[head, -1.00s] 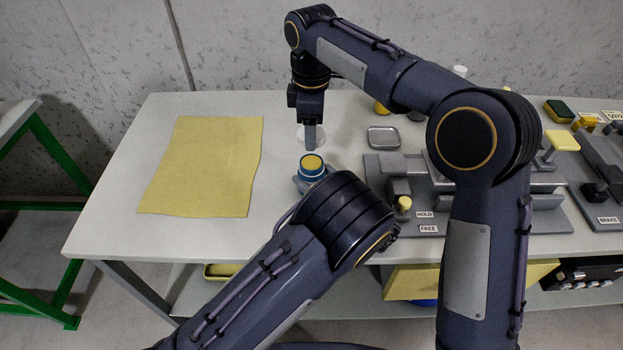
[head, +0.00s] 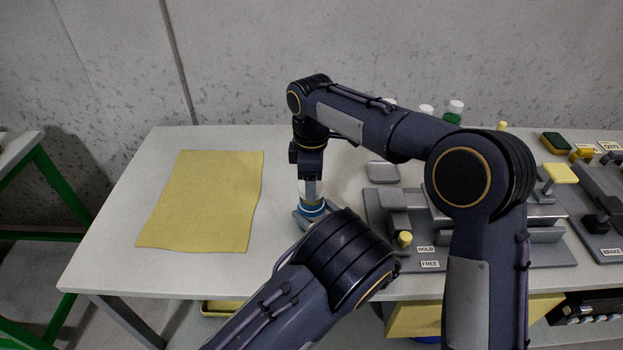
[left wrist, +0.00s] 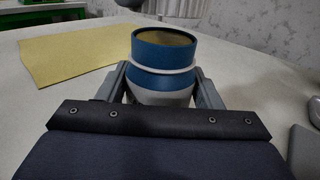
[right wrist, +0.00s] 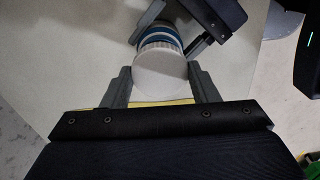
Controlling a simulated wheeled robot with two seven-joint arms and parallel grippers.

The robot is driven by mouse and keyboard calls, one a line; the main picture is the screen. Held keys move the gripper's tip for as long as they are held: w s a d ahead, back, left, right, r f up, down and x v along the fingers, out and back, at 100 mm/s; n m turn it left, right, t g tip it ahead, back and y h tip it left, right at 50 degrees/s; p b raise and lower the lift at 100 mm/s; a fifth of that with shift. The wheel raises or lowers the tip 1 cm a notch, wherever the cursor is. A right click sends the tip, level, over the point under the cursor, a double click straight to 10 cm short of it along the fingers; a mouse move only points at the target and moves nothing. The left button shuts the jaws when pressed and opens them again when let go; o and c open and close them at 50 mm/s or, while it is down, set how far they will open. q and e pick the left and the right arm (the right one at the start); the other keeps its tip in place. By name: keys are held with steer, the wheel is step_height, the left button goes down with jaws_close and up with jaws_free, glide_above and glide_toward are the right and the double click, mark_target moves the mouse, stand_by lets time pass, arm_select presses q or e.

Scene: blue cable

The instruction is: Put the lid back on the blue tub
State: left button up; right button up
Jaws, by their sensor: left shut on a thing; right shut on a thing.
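The blue tub (left wrist: 163,84), with a white band and a pale lower part, stands upright on the table. Its open mouth shows a yellow inside. My left gripper (left wrist: 161,72) is shut on the tub, one finger on each side. The white round lid (right wrist: 160,76) is between the fingers of my right gripper (right wrist: 159,70), which is shut on it. In the left wrist view the lid (left wrist: 182,8) is above the tub's mouth with a gap between them. In the head view the tub (head: 312,209) is partly hidden by my left arm and right gripper.
A yellow cloth (head: 205,200) lies on the table to the left. A small grey tray (head: 382,172) and a grey fixture (head: 430,262) labelled HOLD and FREE stand to the right. White-capped bottles (head: 455,110) are behind my right arm. Table between cloth and tub is bare.

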steer(key=shift+f, duration=0.9)
steer(key=shift+f, duration=0.5)
